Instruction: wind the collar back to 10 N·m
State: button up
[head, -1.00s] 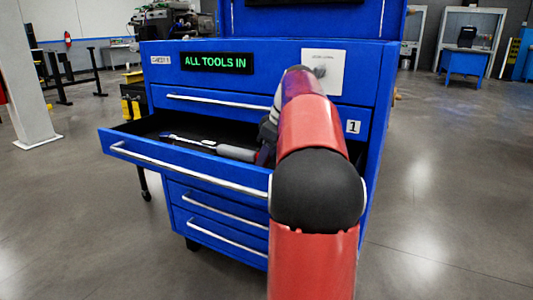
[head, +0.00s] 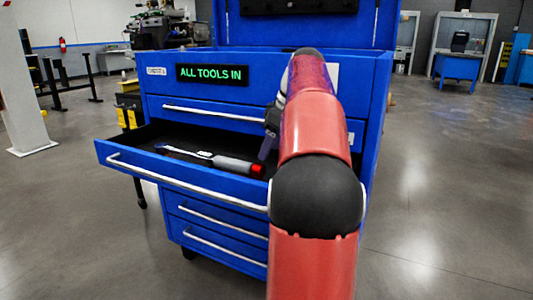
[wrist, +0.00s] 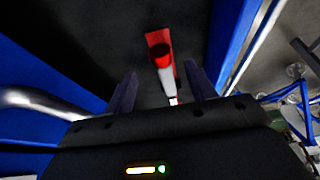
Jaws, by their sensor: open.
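In the head view my gripper (head: 268,148) is above the right end of the drawer, close to the red end, partly hidden by my arm. The collar's scale is too small to read.
The blue tool cabinet (head: 150,105) carries a green-lit sign (head: 212,74) reading "ALL TOOLS IN". The drawer's front wall and silver handle (head: 185,182) lie on the near side. The closed drawer above overhangs the back.

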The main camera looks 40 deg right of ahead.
aim_at(262, 171)
jog(key=shift+s+r, duration=0.1)
jog(key=shift+r, duration=0.2)
